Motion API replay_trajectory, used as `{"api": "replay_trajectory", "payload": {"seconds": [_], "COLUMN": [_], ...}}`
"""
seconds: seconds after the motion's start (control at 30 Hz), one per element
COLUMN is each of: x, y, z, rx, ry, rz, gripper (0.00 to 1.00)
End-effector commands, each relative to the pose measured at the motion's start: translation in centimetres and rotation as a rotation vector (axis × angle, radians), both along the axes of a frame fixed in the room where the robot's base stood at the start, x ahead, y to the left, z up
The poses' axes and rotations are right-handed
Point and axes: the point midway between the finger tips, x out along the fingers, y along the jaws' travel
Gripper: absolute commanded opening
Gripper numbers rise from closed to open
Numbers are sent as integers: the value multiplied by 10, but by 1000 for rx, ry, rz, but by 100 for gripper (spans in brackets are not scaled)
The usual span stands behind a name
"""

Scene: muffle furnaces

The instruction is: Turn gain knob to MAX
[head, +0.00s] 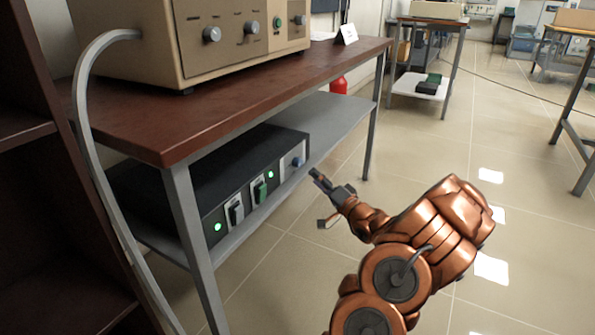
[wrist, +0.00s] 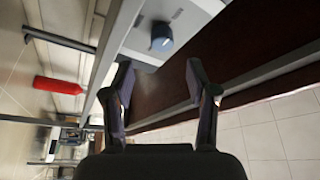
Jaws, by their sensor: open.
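A blue knob (head: 297,162) sits on a light plate at the right end of the black box's front, on the lower shelf. It also shows in the wrist view (wrist: 161,37), up ahead of the fingers, with a gap between. I cannot read any gain or MAX label. My gripper (head: 319,199) is open and empty, to the right of and in front of the box, apart from the knob. In the wrist view my gripper (wrist: 160,68) has its two fingers spread, with the knob between their lines.
The black box (head: 190,177) also carries a green switch (head: 260,192), a black switch (head: 236,212) and lit green lamps. A beige unit with grey knobs (head: 211,34) stands on the tabletop above. A table leg (head: 372,125) and red cylinder (head: 338,85) are beyond.

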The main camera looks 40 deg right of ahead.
Motion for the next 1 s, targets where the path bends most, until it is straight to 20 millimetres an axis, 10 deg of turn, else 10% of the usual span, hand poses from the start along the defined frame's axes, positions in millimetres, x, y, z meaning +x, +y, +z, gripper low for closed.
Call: {"api": "replay_trajectory", "payload": {"seconds": [0.43,0.87,1.0], "x": [60,69,69], "y": [1,0,0], "z": [13,17,17], "rx": [-4,-1,-1], "ry": [-1,-1,-1], "rz": [8,8,8], "gripper": [58,58,44]}}
